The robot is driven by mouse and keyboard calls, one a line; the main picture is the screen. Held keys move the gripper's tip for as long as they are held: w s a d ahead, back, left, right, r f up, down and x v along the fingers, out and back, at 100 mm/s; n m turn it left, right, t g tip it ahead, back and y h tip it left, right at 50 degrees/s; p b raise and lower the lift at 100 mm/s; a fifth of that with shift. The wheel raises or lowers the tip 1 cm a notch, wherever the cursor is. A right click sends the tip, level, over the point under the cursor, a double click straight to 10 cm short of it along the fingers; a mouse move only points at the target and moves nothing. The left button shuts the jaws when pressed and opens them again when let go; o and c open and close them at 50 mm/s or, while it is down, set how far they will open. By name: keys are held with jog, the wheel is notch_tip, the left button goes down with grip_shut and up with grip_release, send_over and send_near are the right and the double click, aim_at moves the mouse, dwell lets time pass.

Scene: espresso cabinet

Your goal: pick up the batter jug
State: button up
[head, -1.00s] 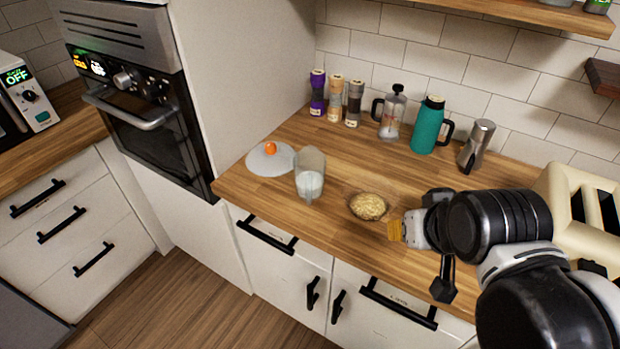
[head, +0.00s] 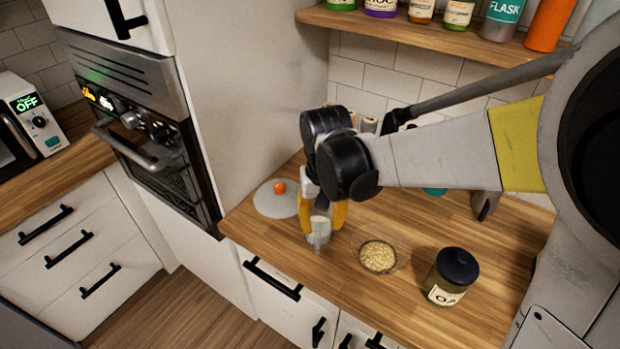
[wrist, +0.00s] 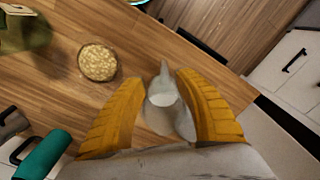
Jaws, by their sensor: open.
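The batter jug (head: 319,236) is a clear jug with pale batter inside, standing on the wooden counter near its front edge. My gripper (head: 325,215) points down over it, with one yellow finger on each side. In the wrist view the jug (wrist: 165,100) sits between the open yellow fingers (wrist: 168,112), its spout pointing toward the counter's front edge. The jug's upper part is partly hidden by my gripper in the head view.
A glass bowl of oats (head: 378,257) stands right of the jug, and a dark-lidded jar (head: 449,279) further right. A pale round lid with an orange knob (head: 279,188) lies close on the left. A teal flask (wrist: 43,156) and other bottles stand behind.

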aim_at(317, 249)
notch_tip(317, 249, down, 6)
jog(key=shift+s+r+b, duration=0.1)
jog(key=shift+r+b, duration=0.15)
jog(key=shift+b, duration=0.55)
jog(key=f, duration=0.1)
jog(key=f+b, duration=0.1)
jog(key=f, duration=0.1)
jog(key=f+b, duration=0.1)
jog(key=f, duration=0.1)
jog(key=shift+a, duration=0.4)
grip_shut()
